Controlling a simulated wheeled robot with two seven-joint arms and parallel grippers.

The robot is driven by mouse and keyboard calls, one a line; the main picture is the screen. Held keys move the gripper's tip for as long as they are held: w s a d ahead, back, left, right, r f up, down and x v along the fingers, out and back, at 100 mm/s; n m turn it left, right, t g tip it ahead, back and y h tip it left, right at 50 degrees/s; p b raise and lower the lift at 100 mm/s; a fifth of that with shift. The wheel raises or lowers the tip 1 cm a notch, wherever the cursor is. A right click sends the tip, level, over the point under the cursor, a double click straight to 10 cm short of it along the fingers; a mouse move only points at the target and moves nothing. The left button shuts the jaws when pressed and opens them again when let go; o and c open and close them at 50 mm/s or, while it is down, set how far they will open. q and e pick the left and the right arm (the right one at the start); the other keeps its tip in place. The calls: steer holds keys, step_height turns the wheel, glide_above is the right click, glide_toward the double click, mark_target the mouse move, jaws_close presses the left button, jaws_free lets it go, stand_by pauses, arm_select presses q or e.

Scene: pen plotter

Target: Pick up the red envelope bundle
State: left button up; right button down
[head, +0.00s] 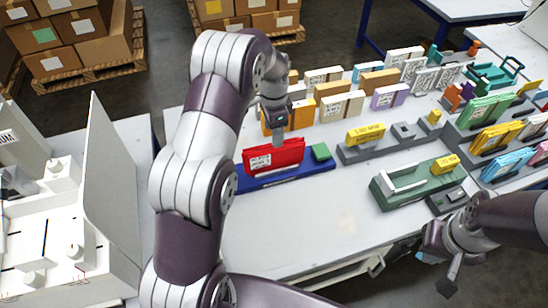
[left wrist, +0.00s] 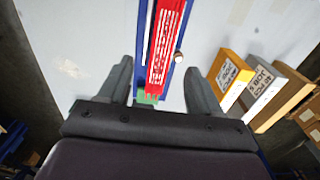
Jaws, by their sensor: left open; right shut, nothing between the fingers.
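The red envelope bundle (head: 260,161) stands upright in a blue holder (head: 290,178) on the table, with a green block (head: 320,152) at the holder's right end. My left gripper (head: 278,138) is over the bundle, pointing down, and hides part of its top edge. In the left wrist view the red bundle (left wrist: 164,45) runs as a narrow strip between the two open fingers (left wrist: 158,80), with space on both sides. The fingers do not appear to touch it. My right gripper (head: 448,280) is shut and empty at the lower right, in front of the table edge.
A grey holder with a yellow box (head: 366,133) and a green tray (head: 415,185) stand to the right. Orange and white bundles (head: 342,106) stand close behind the blue holder. A white machine with a raised panel (head: 112,180) is at left. The table front is clear.

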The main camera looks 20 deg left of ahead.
mark_target(274, 153)
arm_select(q)
steer(key=f, duration=0.5)
steer(key=shift+w+a+f+p, duration=0.1)
steer(key=shift+w+f+p, duration=0.05)
steer(key=shift+w+p, duration=0.15)
steer(key=f, duration=0.1)
steer(key=f+p, duration=0.1)
steer(key=f, duration=0.1)
steer(key=f+p, duration=0.1)
steer(key=f, duration=0.1)
steer(key=shift+s, duration=0.25)
steer(key=shift+w+f, duration=0.15)
steer(key=shift+f, duration=0.15)
steer(key=shift+r, duration=0.1)
steer(key=c, duration=1)
steer(key=shift+c, duration=0.8)
steer(key=shift+r, duration=0.1)
